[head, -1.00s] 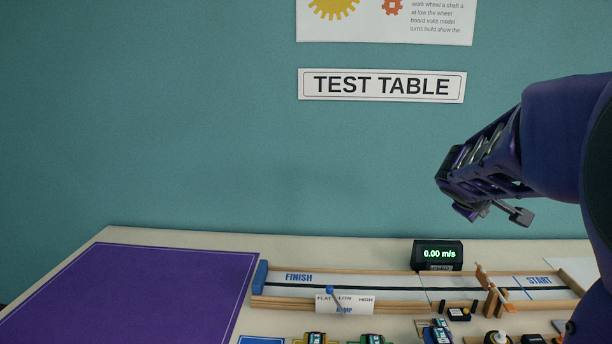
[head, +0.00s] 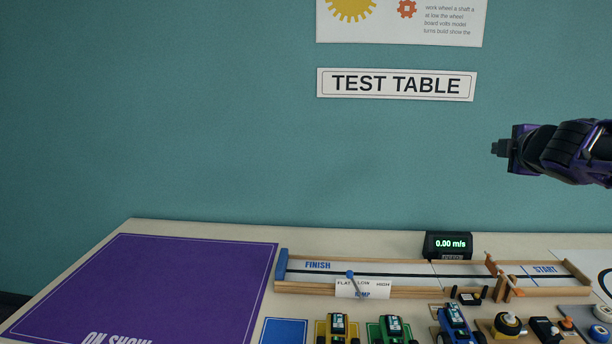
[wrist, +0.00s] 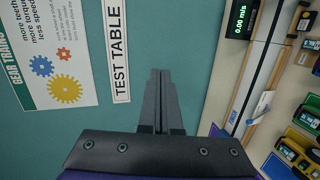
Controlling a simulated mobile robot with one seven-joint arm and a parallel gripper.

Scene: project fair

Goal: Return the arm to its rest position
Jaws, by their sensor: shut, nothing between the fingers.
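My gripper (head: 499,148) is at the right of the head view, up in front of the teal wall and above the table. Its fingers point left in that view. In the wrist view, the two dark fingers (wrist: 161,100) lie together with nothing between them. The gripper is shut and empty, and it touches nothing. The arm runs out of the head view at the right edge.
Below stands a table with a purple mat (head: 165,285), a wooden test track (head: 400,291) and a speed display (head: 448,245). Toy cars, including a yellow car (head: 337,328), line the front. A "TEST TABLE" sign (head: 396,85) hangs on the wall. The air left of my gripper is clear.

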